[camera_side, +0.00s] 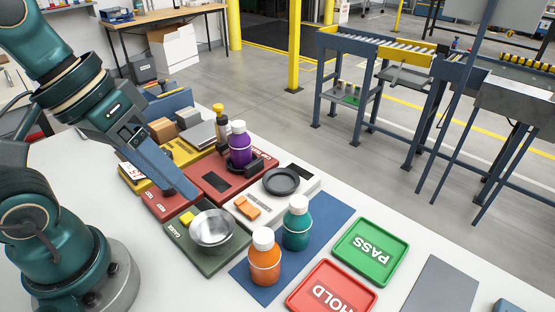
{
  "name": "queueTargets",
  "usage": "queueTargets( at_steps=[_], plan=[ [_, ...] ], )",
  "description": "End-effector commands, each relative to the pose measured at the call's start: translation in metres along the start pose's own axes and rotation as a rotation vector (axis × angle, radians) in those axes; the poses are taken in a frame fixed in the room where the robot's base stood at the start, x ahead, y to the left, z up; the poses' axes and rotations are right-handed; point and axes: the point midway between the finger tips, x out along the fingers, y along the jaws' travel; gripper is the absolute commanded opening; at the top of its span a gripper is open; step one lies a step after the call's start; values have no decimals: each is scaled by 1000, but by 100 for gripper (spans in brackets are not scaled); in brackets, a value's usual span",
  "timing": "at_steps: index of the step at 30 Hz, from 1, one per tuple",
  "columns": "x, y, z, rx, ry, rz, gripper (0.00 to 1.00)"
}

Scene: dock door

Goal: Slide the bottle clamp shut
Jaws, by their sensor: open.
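A purple bottle (238,147) with a white cap stands upright on the red station plate (190,182). The dark bottle clamp (256,164) sits around its lower part, with a block showing at the bottle's right; whether its jaws touch the bottle I cannot tell. My gripper (190,190) is at the left, above the red plate's left part and apart from the bottle and clamp. Its fingers appear as one long blue-grey shape, seen side-on, with nothing visible held between them.
A metal bowl (211,228) stands on a green plate in front of my gripper. A black round dish (281,181) and orange blocks are on a white plate. Orange (264,262) and teal (297,226) bottles stand on a blue mat. PASS (369,252) and HOLD (332,290) trays lie at the right.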

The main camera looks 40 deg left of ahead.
Motion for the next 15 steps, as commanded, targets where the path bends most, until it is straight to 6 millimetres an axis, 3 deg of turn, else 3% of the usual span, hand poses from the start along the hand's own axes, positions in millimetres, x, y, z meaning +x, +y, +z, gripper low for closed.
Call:
queueTargets(
  at_steps=[8,15],
  plan=[
    [-4,43,-27,-453,-324,223,59],
    [-3,52,-93,-887,-569,466,59]
  ],
)
